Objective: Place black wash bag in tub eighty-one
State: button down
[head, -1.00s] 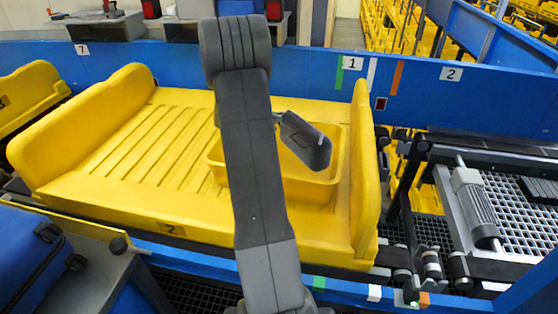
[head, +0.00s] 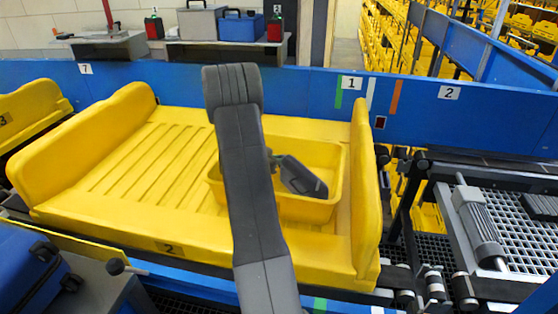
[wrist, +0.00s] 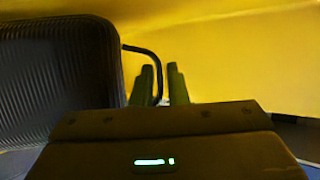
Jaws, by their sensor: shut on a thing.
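The black wash bag (head: 303,177) hangs within the outline of the yellow tub (head: 308,211) in the head view. Whether it touches the tub floor I cannot tell. In the wrist view the ribbed side of the bag (wrist: 55,80) fills the left, with a thin dark loop reaching to the fingers. My gripper (wrist: 162,85) is shut on this loop. In the head view my arm hides most of my gripper and the tub's left part. No number shows on the tub.
The tub stands at the right end of a yellow tray (head: 130,215) marked 2, beside its raised right end wall (head: 366,190). The tray's ribbed left part is bare. A blue wall (head: 430,110) runs behind. A blue suitcase (head: 35,270) lies at front left.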

jog(key=c, duration=1.4)
grip_release()
jog(key=shift+c, duration=0.2)
jog(key=v, duration=0.7)
jog(key=shift+s+a+r, duration=0.1)
jog(key=shift+s+a, duration=0.1)
